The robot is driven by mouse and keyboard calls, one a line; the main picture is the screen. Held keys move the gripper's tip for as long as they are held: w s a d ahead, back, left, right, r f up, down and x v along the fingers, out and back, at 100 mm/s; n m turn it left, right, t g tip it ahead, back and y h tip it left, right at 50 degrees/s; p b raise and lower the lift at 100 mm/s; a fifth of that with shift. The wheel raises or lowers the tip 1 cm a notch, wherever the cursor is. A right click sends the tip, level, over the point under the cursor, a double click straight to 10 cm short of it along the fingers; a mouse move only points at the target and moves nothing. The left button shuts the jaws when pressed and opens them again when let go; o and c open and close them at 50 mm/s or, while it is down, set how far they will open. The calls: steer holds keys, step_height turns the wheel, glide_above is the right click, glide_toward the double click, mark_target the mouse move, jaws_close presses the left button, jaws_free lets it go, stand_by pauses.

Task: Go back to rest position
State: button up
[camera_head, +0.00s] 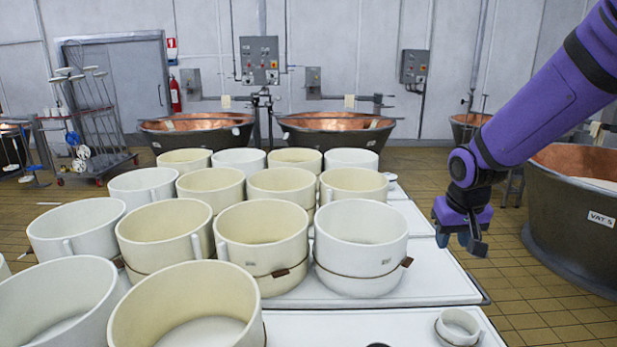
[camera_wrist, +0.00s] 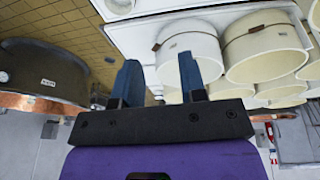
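My gripper (camera_head: 474,243) hangs at the end of my purple arm on the right of the head view, over the floor just beyond the table's right edge. In the wrist view its two blue fingers (camera_wrist: 161,84) stand well apart with nothing between them, so it is open and empty. Cheese moulds, white (camera_head: 361,240) and cream (camera_head: 262,240), stand on the white table to its left, apart from it. The moulds also show upside down in the wrist view (camera_wrist: 188,50).
A copper vat marked VAT 5 (camera_head: 575,225) stands close to the right of my gripper. The white table (camera_head: 435,275) carries many moulds and a small white cup (camera_head: 458,326) at its front right. More copper vats (camera_head: 335,133) stand along the back. Tiled floor (camera_head: 512,265) lies between table and vat.

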steer(key=s+r+t, duration=0.1)
steer(key=s+r, duration=0.6)
steer(key=s, duration=0.5)
steer(key=s+r+t, duration=0.1)
steer(key=s+r, duration=0.5)
steer(key=s, duration=0.6)
steer(key=shift+s+d+r+y, duration=0.25)
steer(key=shift+d+r+y, duration=0.1)
steer(key=shift+d+y, duration=0.05)
